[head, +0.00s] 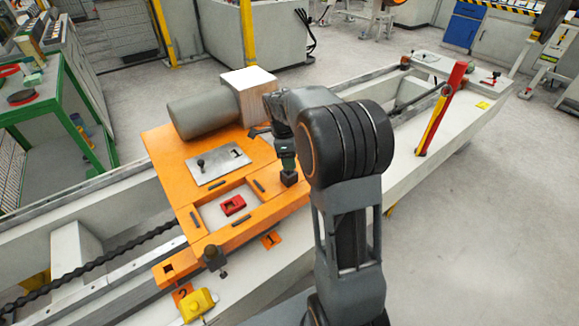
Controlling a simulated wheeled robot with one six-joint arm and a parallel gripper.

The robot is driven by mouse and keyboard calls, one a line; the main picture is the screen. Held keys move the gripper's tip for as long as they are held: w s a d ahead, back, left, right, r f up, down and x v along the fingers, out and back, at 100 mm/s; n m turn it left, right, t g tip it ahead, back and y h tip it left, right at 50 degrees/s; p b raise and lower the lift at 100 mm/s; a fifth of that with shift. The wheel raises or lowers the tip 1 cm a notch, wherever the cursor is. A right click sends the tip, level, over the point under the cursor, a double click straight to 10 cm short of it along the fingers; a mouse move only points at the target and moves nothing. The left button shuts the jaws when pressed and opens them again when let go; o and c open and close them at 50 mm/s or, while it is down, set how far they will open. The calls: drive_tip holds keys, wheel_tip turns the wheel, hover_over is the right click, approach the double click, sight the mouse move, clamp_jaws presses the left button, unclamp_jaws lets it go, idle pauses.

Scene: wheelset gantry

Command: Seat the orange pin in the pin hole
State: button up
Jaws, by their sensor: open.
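No separate orange pin stands out clearly in the head view. An orange platform (168,150) lies across the pale beam. A small orange piece (270,240) with a dark opening sits at its right front side; I cannot tell whether this is the pin. A dark square hole (168,269) shows in the platform's front left tab; I cannot tell whether it is the pin hole. A dark knobbed part (213,257) stands at the front edge. My gripper (289,179) is open, pointing down over the platform's right edge. Its fingertips are small and dark, with nothing visible between them.
A grey plate (215,170) with a dark knob and a red block (233,205) in a recess lie on the platform. A yellow part (197,304) sits in front. A red and yellow lever (441,107) rises at right.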

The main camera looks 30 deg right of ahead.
clamp_jaws()
drive_tip(key=shift+r, duration=0.1)
idle(0.3)
drive_tip(key=shift+r, duration=0.1)
